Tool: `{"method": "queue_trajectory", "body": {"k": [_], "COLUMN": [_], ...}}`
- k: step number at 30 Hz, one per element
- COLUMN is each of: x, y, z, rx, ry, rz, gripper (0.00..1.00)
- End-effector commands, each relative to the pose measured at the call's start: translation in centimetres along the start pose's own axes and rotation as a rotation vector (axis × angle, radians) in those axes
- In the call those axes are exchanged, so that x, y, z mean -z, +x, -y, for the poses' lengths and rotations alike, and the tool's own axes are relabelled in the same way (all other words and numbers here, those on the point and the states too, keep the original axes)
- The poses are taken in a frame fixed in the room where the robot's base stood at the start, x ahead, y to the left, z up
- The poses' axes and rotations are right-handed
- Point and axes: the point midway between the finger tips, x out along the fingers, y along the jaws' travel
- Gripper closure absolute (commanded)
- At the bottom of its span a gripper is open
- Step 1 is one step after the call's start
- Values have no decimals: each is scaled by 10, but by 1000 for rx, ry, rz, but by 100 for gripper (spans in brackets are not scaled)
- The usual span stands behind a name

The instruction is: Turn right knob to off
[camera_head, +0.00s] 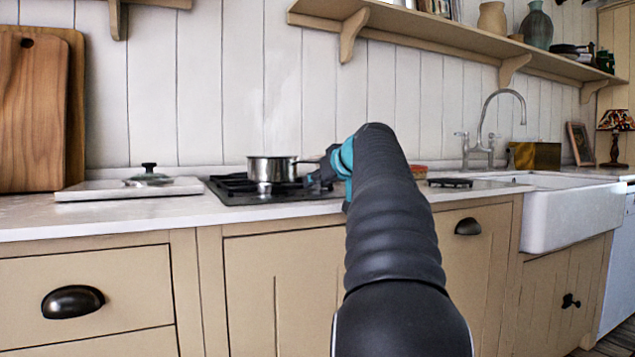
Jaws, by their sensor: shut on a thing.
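A steel saucepan (271,169) stands upright on the hob, just left of the gripper. Its handle points right, behind the gripper. No flame can be made out.
A glass lid (148,176) lies on a white board (128,189) left of the hob. Wooden cutting boards (38,110) lean on the wall. A white sink (570,212) with a tap (490,125) is at the right. A shelf (440,35) runs above.

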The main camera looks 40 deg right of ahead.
Motion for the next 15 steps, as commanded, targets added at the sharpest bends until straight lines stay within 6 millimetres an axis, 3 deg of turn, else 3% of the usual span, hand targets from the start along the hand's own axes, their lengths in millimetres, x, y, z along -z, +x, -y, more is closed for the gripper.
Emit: {"method": "queue_trajectory", "body": {"k": [15], "x": [2], "y": [0], "z": [5], "rx": [-245], "ry": [101], "rz": [7], "gripper": [100]}}
